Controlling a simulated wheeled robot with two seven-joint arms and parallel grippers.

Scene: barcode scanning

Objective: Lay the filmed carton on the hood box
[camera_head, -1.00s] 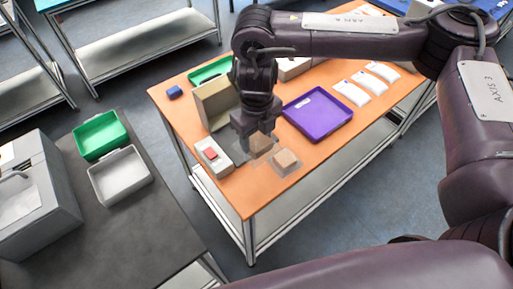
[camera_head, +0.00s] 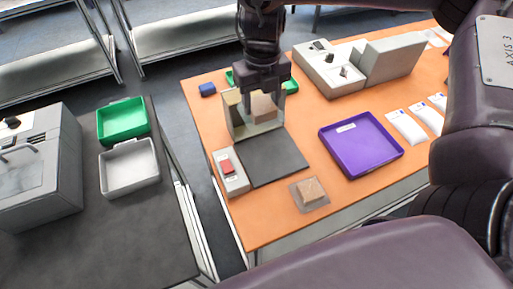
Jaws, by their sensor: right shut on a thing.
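My right gripper (camera_head: 264,98) points down and is shut on a small brown carton (camera_head: 264,109). It holds the carton at the beige-grey hood box (camera_head: 236,122), toward the table's back left. I cannot tell whether the carton touches the box; the fingers cover part of both. Film on the held carton does not show clearly. A second tan carton (camera_head: 311,188) sits on a clear film sheet (camera_head: 301,203) near the table's front edge. My left gripper is not in view.
A dark mat (camera_head: 272,160) lies before the hood box, beside a red-buttoned device (camera_head: 229,176). A purple tray (camera_head: 361,144), white packets (camera_head: 407,127) and a grey machine (camera_head: 390,61) are to the right. A green tray (camera_head: 123,119) and white tray (camera_head: 130,168) stand on the left bench.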

